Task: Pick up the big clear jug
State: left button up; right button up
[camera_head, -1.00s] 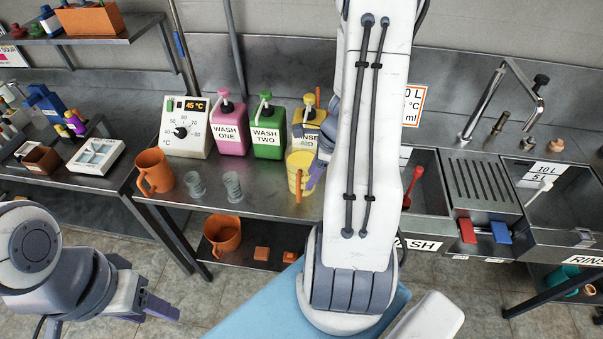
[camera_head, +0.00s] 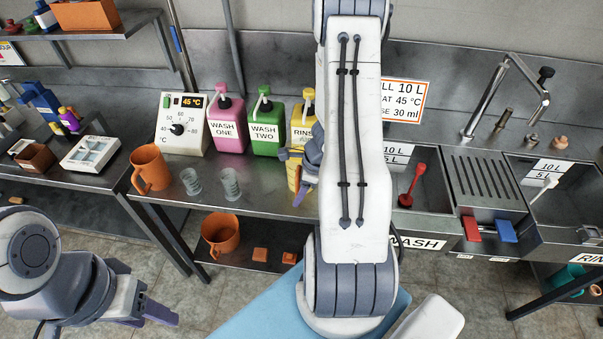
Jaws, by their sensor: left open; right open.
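Two clear ribbed vessels stand on the metal counter (camera_head: 262,199): the left clear vessel (camera_head: 191,181) and the right clear vessel (camera_head: 230,184), which looks slightly larger. I cannot tell for certain whether either is the big clear jug. My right gripper (camera_head: 298,172) is open, to the right of both, at a yellow jug (camera_head: 292,177) that it and my arm mostly hide. I cannot tell whether it touches that jug. My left gripper (camera_head: 150,311) is open and empty, low at the left, in front of the counter and away from the vessels.
An orange jug (camera_head: 150,168) stands left of the clear vessels. Pink (camera_head: 228,125), green (camera_head: 267,127) and yellow (camera_head: 302,122) pump bottles stand behind. Another orange jug (camera_head: 220,233) is on the lower shelf. Sinks are at the right. Counter in front of the green bottle is clear.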

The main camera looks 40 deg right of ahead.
jog(key=shift+c, duration=0.2)
grip_shut()
dwell(1.1)
